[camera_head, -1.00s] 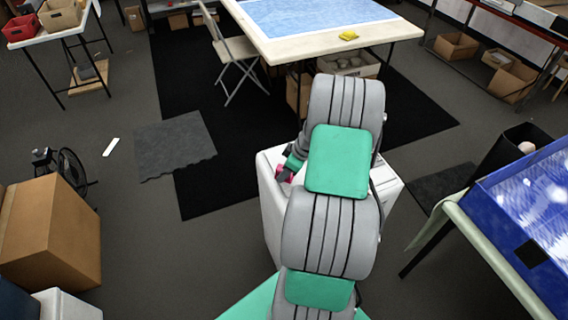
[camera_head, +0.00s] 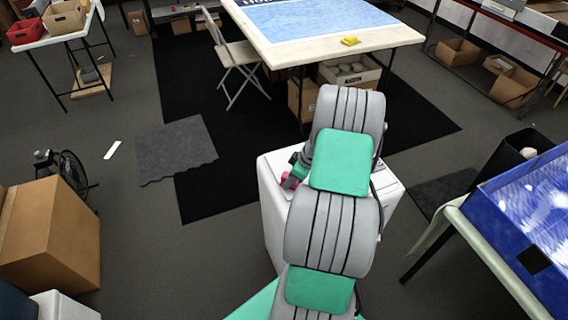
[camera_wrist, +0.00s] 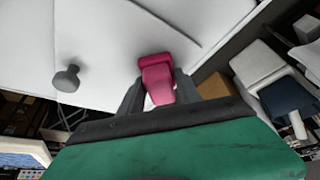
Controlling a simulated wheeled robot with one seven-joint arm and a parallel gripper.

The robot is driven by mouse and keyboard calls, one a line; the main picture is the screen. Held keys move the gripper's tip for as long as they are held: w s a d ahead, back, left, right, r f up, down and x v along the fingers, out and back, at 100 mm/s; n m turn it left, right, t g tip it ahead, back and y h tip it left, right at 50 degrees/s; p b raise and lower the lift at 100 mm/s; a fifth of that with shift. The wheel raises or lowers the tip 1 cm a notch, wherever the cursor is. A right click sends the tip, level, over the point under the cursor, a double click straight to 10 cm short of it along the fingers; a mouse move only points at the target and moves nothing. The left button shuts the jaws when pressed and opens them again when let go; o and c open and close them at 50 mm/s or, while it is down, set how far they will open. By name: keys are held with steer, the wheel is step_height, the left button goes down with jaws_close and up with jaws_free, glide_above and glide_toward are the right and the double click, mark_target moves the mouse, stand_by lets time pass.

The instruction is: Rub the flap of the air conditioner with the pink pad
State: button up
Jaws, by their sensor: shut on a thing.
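The white air conditioner (camera_head: 272,218) stands on the floor in front of me, partly hidden behind my arm. My gripper (camera_head: 295,176) is at its top left in the head view. In the wrist view my gripper (camera_wrist: 160,92) is shut on the pink pad (camera_wrist: 157,72), which points out beyond the fingertips against the white casing. The pad also shows as a small pink patch in the head view (camera_head: 290,182). A thin seam runs along the white surface beside the pad. I cannot tell for sure which panel is the flap, or whether the pad presses on it.
A grey knob (camera_wrist: 66,78) sticks out of the white casing, left of the pad. A table (camera_head: 330,45) with a yellow cloth (camera_head: 350,41) stands behind.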

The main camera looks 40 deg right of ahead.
mark_target(283, 177)
steer(key=shift+w+a, duration=0.15)
steer(key=shift+a, duration=0.65)
steer(key=shift+w+a+r, duration=0.1)
steer(key=shift+a+r, duration=0.1)
steer(key=shift+r, duration=0.1)
steer(key=shift+w+r+p, duration=0.1)
steer(key=shift+r+p, duration=0.35)
steer(key=shift+r, duration=0.35)
steer(key=shift+p+v, duration=0.4)
steer(key=shift+v, duration=0.35)
steer(key=shift+w+a+r+p, duration=0.1)
steer(key=shift+r+p, duration=0.95)
steer(key=shift+r, duration=1.25)
